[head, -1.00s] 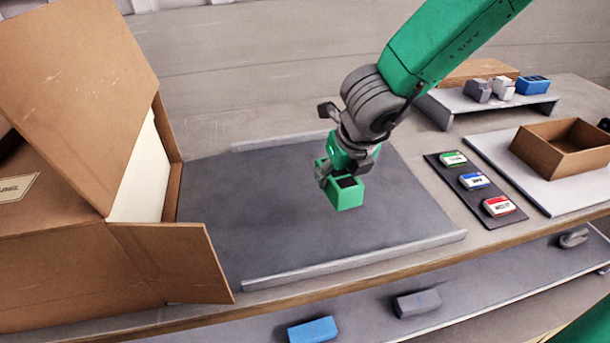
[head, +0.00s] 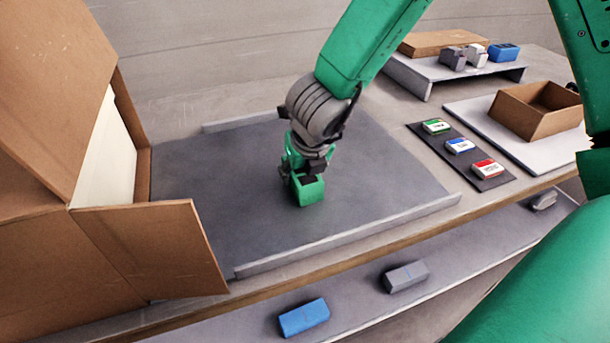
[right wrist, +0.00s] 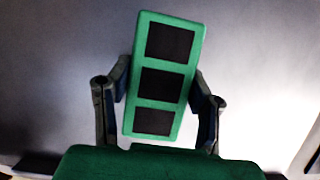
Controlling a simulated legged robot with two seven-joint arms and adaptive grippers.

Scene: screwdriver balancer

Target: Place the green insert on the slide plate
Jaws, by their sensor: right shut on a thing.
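The green insert (head: 309,192) is a small block, held in my right gripper (head: 301,174) over the middle of the dark grey slide plate (head: 400,185). I cannot tell whether its underside touches the plate. In the right wrist view the insert (right wrist: 165,103) shows a green face with three dark square recesses, tilted slightly, between the two fingers of the right gripper (right wrist: 160,88). The plate has a raised light rail along its near and far edges. My left gripper is not in view.
An open cardboard box (head: 165,235) stands at the plate's left, its flap reaching the plate's edge. To the right are a dark strip (head: 475,150) with green, blue and red labelled blocks and an open brown tray (head: 520,125). Blue (head: 304,318) and grey (head: 405,277) blocks lie on the lower shelf.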

